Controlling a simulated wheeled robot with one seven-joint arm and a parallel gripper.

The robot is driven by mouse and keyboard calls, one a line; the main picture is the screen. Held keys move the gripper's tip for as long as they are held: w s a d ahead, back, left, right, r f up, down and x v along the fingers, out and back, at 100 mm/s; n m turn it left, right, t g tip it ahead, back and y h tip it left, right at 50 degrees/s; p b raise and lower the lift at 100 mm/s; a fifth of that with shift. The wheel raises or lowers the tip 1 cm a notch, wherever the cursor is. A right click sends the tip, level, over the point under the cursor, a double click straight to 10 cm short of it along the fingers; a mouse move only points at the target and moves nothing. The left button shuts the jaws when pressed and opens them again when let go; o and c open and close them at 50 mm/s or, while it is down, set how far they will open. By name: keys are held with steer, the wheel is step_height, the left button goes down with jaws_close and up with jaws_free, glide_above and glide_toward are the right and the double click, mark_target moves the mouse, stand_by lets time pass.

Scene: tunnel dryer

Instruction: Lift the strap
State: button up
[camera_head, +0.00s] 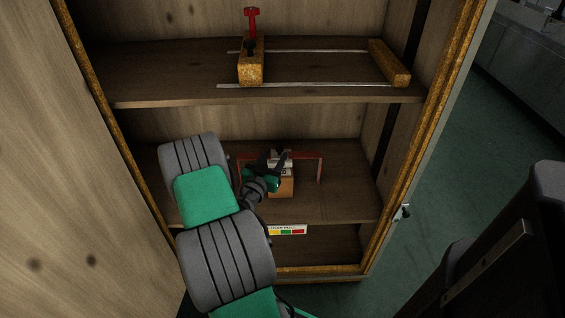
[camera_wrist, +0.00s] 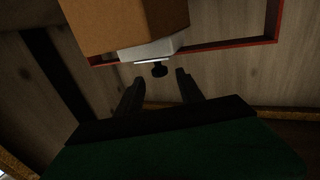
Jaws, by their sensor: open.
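No part is clearly marked as the strap; a thin red bar frame (camera_head: 320,169) standing around a block on the lower shelf may be it. It also shows in the wrist view (camera_wrist: 232,45), behind the block. The orange-brown block (camera_head: 284,188) fills the top of the wrist view (camera_wrist: 125,20). It has a pale grey piece (camera_wrist: 150,48) with a black knob (camera_wrist: 159,70). My gripper (camera_head: 270,162) is at the block, its open fingers (camera_wrist: 159,88) pointing at the knob. The knob lies just beyond the fingertips, between their lines, apparently untouched.
A wooden cabinet surrounds the shelf, with its side wall (camera_head: 450,85) on the right. The upper shelf (camera_head: 150,88) hangs above my gripper and carries a clamp-like block with a red knob (camera_head: 251,20) and metal rods. The shelf's right part is bare.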

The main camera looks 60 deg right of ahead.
steer(key=shift+d, duration=0.4)
steer(key=d, duration=0.7)
steer(key=shift+w+p, duration=0.3)
steer(key=shift+c, duration=0.4)
jaws_close()
